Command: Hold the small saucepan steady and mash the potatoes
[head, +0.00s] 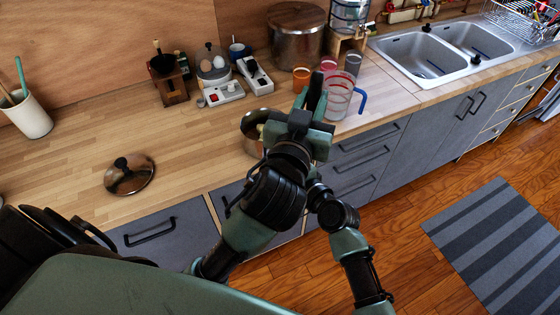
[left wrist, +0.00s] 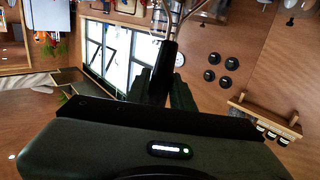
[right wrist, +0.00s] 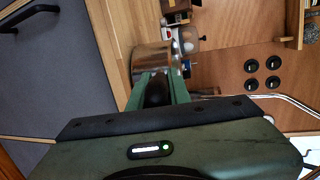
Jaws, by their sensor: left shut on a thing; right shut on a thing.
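The small saucepan (head: 252,134) stands at the counter's front edge in the head view, partly hidden behind my left gripper (head: 312,112). A pale yellowish patch shows inside it, perhaps potato. The left wrist view shows my left gripper shut on the black handle of a masher (left wrist: 167,62), whose bent metal wires show at the top edge. In the right wrist view the metal saucepan (right wrist: 152,60) is just beyond my right gripper (right wrist: 158,85), which is shut on its dark handle. In the head view my right gripper is mostly hidden behind the left arm.
A lid (head: 130,174) lies on the counter at left. A utensil cup (head: 26,114), an egg cooker (head: 213,68), a large pot (head: 296,38) and a glass jug (head: 340,98) stand further back. The double sink (head: 430,55) is at right. Counter around the lid is clear.

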